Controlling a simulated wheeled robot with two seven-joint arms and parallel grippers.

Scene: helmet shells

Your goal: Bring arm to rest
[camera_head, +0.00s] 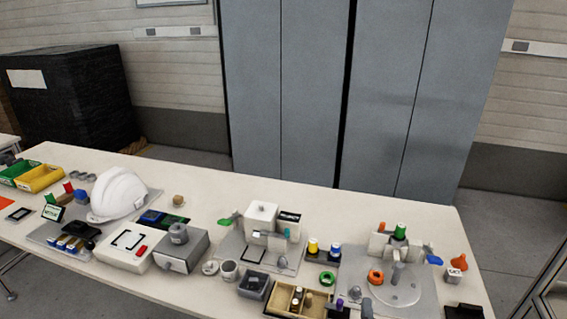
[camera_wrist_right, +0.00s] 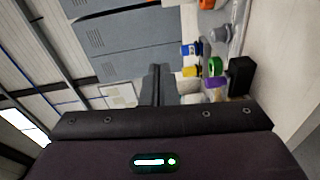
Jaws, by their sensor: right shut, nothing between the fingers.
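My right gripper (camera_wrist_right: 160,70) shows in the right wrist view as a dark narrow pair of fingers. They are together, with nothing between them. The wide dark gripper body with a small green light lies below them. The fingers point towards grey cabinets and the edge of the workbench; no object touches them that I can see. In the head view I cannot clearly make out either gripper. My left gripper is not in view.
A long white table (camera_head: 190,183) holds a white helmet (camera_head: 118,194), a grey box (camera_head: 181,251), a wooden tray (camera_head: 318,304), a round grey plate (camera_head: 400,292) and several small parts. Yellow (camera_head: 40,178) and green bins sit at left. Grey cabinets (camera_head: 310,90) stand behind.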

